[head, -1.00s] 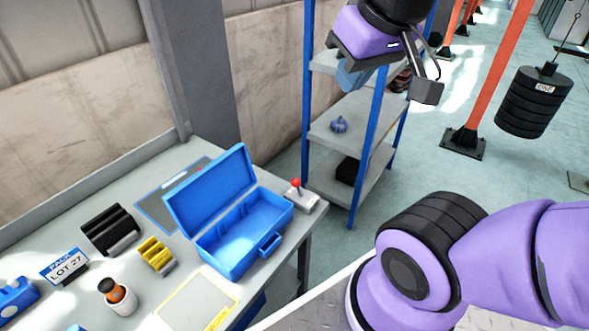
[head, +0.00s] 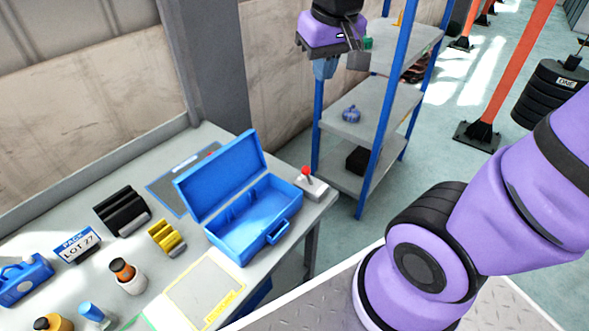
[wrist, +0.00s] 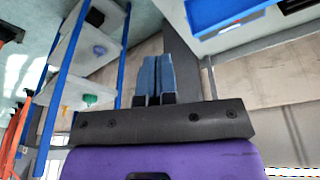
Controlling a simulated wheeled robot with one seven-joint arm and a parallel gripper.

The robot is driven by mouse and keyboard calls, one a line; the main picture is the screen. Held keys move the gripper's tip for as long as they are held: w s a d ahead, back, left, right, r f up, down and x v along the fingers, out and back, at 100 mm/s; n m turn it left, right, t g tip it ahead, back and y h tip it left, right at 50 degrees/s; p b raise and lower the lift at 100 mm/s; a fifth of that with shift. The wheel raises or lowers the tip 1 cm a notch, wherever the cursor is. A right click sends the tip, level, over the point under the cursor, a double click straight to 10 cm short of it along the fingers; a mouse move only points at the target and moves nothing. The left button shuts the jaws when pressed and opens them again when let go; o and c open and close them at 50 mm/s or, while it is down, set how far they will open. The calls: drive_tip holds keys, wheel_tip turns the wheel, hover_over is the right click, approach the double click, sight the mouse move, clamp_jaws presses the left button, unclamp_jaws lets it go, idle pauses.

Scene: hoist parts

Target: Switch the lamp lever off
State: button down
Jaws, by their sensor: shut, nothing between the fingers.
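The lamp lever (head: 307,178) is a red-knobbed stick on a small pale box at the right end of the workbench, beside the blue toolbox. The lever seems to stand roughly upright; its exact setting is too small to tell. It does not show clearly in the wrist view. My gripper (head: 325,68) hangs well above and slightly right of the lever, in front of the shelf rack. Its blue fingers are shut together and empty, as the wrist view (wrist: 154,75) also shows.
The open blue toolbox (head: 272,238) stands left of the lever on the workbench (head: 190,272). A shelf rack (head: 345,120) with blue posts is close behind and right of the lever. A black weight stack (head: 545,97) hangs far right. Bottles and holders fill the bench's left.

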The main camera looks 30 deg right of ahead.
drive_tip(key=w+a+f+g+h, duration=0.1)
drive_tip(key=w+f+g+h, duration=0.15)
drive_tip(key=w+f, duration=0.9)
drive_tip(key=g+h, duration=0.1)
drive_tip(key=g, duration=0.1)
approach(308, 175)
drive_tip(key=w+a+r, duration=0.2)
drive_tip(key=a, duration=0.2)
drive_tip(key=shift+d, duration=0.1)
drive_tip(key=x, duration=1)
drive_tip(key=shift+w+d+r, duration=0.1)
drive_tip(key=shift+d, duration=0.05)
